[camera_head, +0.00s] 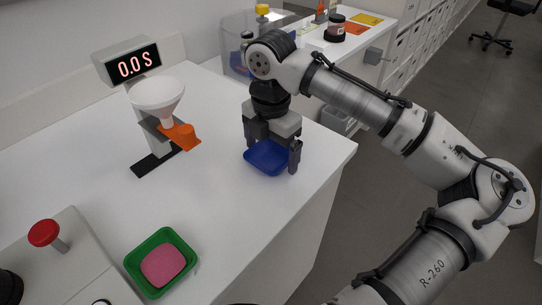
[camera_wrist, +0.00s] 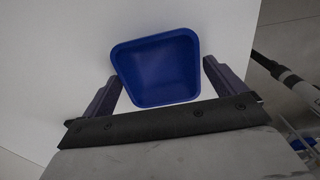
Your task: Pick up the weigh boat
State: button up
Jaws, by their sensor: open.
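The weigh boat looks to be the blue shallow tray (camera_head: 266,158) on the white table near its right edge. In the wrist view the blue tray (camera_wrist: 158,68) is empty, with a raised rim. My gripper (camera_head: 272,150) points down over it. In the wrist view my gripper (camera_wrist: 163,88) is open, with one finger on each side of the tray's near part. Whether the fingers touch the tray I cannot tell. A green tray (camera_head: 133,262) holding a pink block (camera_head: 165,265) sits at the front of the table.
A white funnel (camera_head: 158,93) with an orange spout piece stands left of my gripper, by a display reading 0.0 S (camera_head: 137,63). A red knob (camera_head: 44,233) is at the front left. The table (camera_head: 220,215) is clear between them; its right edge is close to the blue tray.

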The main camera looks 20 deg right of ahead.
jog(key=shift+f, duration=0.2)
jog(key=c, duration=0.9)
